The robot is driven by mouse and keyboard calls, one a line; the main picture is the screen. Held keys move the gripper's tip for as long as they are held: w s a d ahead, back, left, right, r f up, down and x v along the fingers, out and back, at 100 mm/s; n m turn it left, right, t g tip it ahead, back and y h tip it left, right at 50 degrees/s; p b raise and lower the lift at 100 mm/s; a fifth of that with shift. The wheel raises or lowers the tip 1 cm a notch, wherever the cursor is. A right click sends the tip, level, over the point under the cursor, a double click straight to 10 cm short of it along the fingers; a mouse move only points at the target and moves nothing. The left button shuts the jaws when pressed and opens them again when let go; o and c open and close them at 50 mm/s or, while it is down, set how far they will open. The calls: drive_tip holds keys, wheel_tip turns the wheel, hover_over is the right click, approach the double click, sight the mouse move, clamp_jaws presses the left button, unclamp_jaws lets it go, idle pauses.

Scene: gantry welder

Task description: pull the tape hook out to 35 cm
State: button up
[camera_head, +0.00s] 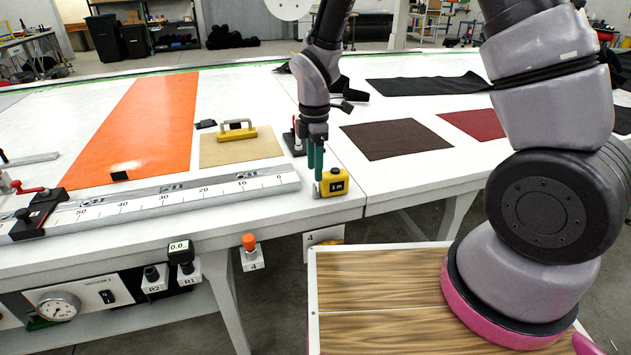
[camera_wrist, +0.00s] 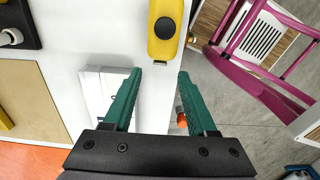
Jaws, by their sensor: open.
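The yellow tape measure (camera_head: 333,182), marked "1 m", sits near the table's front edge, just past the zero end of the white ruler (camera_head: 225,188). It also shows at the top of the wrist view (camera_wrist: 167,15). Its small grey hook (camera_wrist: 160,63) sticks out from the case end that faces my gripper, close against the case. My gripper (camera_head: 315,176) points down beside the case's left side, with green fingers. In the wrist view my gripper (camera_wrist: 160,74) is open and empty, and the hook lies between the fingertip lines, near the tips.
The ruler's scale runs left from 0, with a black block (camera_head: 40,212) beyond 50. An orange sheet (camera_head: 140,125) and a dark brown sheet (camera_head: 395,140) lie flat on the table.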

sight(314, 185)
wheel_tip(314, 185, down, 5)
drive_tip(key=shift+r, duration=0.1)
idle(0.3)
clamp_jaws()
idle(1.3)
